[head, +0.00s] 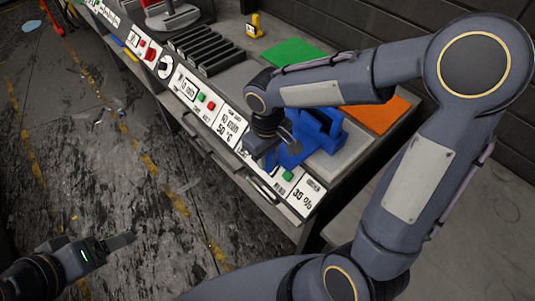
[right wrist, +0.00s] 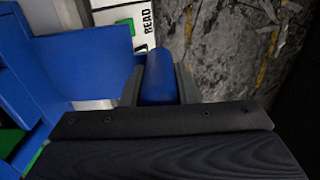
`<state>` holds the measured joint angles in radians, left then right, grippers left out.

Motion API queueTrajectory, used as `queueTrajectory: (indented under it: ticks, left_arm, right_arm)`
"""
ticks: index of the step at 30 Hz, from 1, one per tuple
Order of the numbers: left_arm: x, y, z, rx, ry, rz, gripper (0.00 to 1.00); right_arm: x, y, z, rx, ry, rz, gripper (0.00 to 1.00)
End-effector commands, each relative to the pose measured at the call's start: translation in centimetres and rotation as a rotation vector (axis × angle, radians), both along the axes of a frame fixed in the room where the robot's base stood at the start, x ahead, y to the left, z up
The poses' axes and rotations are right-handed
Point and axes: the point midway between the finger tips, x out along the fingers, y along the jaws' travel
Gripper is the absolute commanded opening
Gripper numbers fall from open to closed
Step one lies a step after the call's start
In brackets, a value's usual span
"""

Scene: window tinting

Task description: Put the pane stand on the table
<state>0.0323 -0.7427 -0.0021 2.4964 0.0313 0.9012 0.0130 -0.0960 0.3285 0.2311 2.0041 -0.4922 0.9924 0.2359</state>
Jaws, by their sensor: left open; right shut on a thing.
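The blue pane stand (head: 325,128) is at the right end of the table (head: 345,155), on or just above its grey top; I cannot tell if it touches. My right gripper (head: 272,148) is at its front left side. In the right wrist view the right gripper (right wrist: 160,88) is shut on a rounded blue part of the pane stand (right wrist: 85,62), with a finger on each side. Part of the stand is hidden by my right arm in the head view. My left gripper (head: 125,240) is open and empty, over the floor at the lower left.
A green sheet (head: 288,52) and an orange sheet (head: 378,115) lie at the back of the table. A dark slotted rack (head: 208,48) and a small yellow object (head: 255,25) stand further left. Labelled panels with buttons (head: 222,120) run along the front edge.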

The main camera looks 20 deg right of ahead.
Motion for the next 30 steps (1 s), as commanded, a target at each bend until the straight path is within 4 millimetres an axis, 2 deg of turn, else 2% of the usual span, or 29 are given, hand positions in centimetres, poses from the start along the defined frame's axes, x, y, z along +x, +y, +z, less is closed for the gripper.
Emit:
queueTrajectory:
  ticks: [9,10,14,23,26,30]
  left_arm:
    - [0.0,0.0,-0.4,0.000,0.000,0.000,0.75]
    - [0.0,0.0,-0.3,0.000,0.000,0.000,0.75]
    - [0.0,0.0,-0.3,0.000,0.000,0.000,0.75]
    - [0.0,0.0,-0.1,0.000,0.000,0.000,0.75]
    - [0.0,0.0,0.1,0.000,0.000,0.000,0.75]
    - [0.0,0.0,0.0,0.000,0.000,0.000,0.75]
  right_arm:
    - [0.1,0.0,-0.3,-0.001,-0.004,0.001,0.00]
    - [0.0,0.0,-0.3,0.000,0.000,0.000,0.31]
    - [0.0,0.0,-0.3,0.000,0.000,0.000,0.48]
    - [0.0,0.0,-0.1,0.000,0.000,0.000,0.49]
    - [0.1,0.0,0.5,0.000,-0.003,-0.001,0.49]
    - [0.1,0.1,2.9,0.002,-0.007,0.000,0.49]
